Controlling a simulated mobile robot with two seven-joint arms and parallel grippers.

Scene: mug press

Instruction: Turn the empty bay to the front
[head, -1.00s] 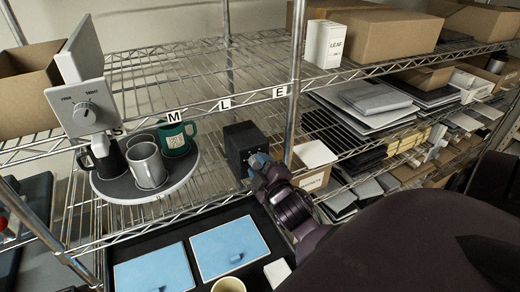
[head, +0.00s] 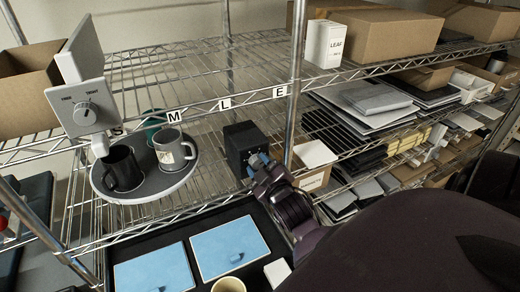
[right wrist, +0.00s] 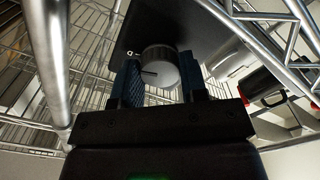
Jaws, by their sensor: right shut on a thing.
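A round grey turntable (head: 150,190) sits on the wire shelf at the left. A black mug (head: 122,169) stands at its front left, and a grey mug with a pale label (head: 174,149) at its right. A teal mug (head: 154,132) is at the back, partly hidden. The back left is hidden behind a grey dial panel (head: 81,108); bare disc shows at the front. My right gripper (head: 259,163) is at a black box (head: 238,142). In the right wrist view its fingers (right wrist: 160,84) are shut on the box's round knob (right wrist: 158,66). My left gripper is not in view.
Letter labels (head: 225,104) run along the shelf edge. A steel post (head: 296,80) stands just right of the black box. Below in front is a black tray with blue panels (head: 229,246) and a cream cup (head: 228,285). Cardboard boxes and stacked goods fill the right shelves.

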